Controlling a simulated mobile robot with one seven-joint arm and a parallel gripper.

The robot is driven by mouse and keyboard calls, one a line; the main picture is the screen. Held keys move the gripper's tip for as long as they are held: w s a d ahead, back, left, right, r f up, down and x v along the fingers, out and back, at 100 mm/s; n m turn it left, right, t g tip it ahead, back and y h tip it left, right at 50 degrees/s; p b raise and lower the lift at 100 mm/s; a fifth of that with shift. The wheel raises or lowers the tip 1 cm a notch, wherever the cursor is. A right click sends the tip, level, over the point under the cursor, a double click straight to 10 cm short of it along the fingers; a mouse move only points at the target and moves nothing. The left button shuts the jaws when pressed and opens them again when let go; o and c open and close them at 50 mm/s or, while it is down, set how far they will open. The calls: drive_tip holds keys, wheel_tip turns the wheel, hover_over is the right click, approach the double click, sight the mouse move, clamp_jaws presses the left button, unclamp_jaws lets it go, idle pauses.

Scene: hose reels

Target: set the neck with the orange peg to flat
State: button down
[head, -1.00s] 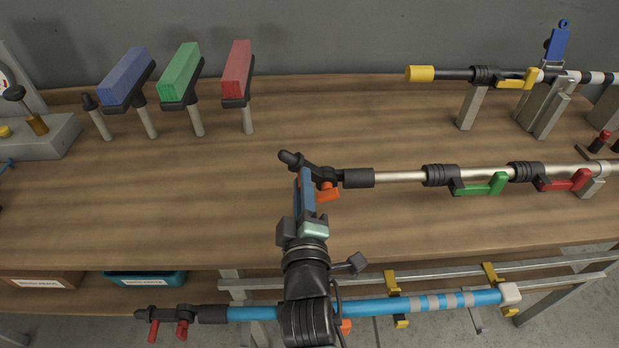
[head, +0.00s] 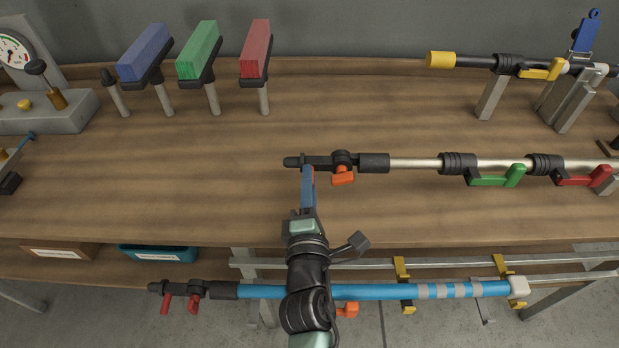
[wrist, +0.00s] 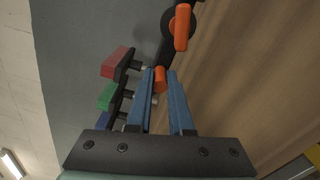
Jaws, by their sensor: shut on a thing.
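The black neck (head: 318,161) is at the left end of a silver pole (head: 415,163). It lies level, in line with the pole. An orange lever (head: 342,175) hangs at its joint and shows in the wrist view (wrist: 182,27). My gripper (head: 308,176) has blue fingers just below the neck near its tip. In the wrist view the orange peg (wrist: 159,80) sits between the fingertips of my gripper (wrist: 163,78), which is shut on it. The fingers mostly hide the peg in the head view.
Green (head: 497,178) and red (head: 583,179) levers hang along the same pole. A blue pole (head: 380,291) lies in front of the bench. Blue, green (head: 199,50) and red blocks stand behind. The bench middle left is clear.

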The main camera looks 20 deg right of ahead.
drive_tip(key=shift+f, duration=0.1)
idle(0.4)
drive_tip(key=c, duration=0.8)
unclamp_jaws()
drive_tip(key=b+v, duration=0.3)
drive_tip(key=v, duration=1)
